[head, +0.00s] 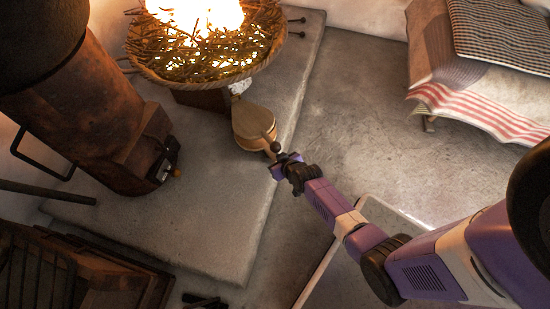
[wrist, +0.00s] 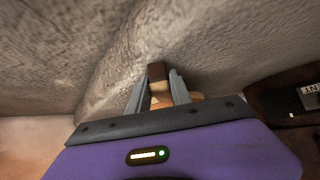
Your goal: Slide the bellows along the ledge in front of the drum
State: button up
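The bellows (head: 252,124), with a pale wooden pear-shaped body, lies on the stone ledge (head: 215,210) near its right edge, just below the fire basket. My gripper (head: 277,158) is at the bellows' lower right end, beside a dark round knob. In the wrist view my two grey fingers (wrist: 159,90) are shut on a narrow brown and tan part of the bellows (wrist: 157,72). The rest of the bellows is mostly hidden there. A rusty brown drum (head: 85,115) stands on the ledge at the left, with a small tap-like fitting low on its right side.
A round basket of twigs (head: 205,55) burns brightly above the bellows. A wooden crate (head: 70,275) stands at the lower left. A striped cloth (head: 480,105) hangs over furniture at the upper right. Floor (head: 355,110) lies beyond that edge.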

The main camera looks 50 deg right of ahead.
grip_shut()
dwell(1.1)
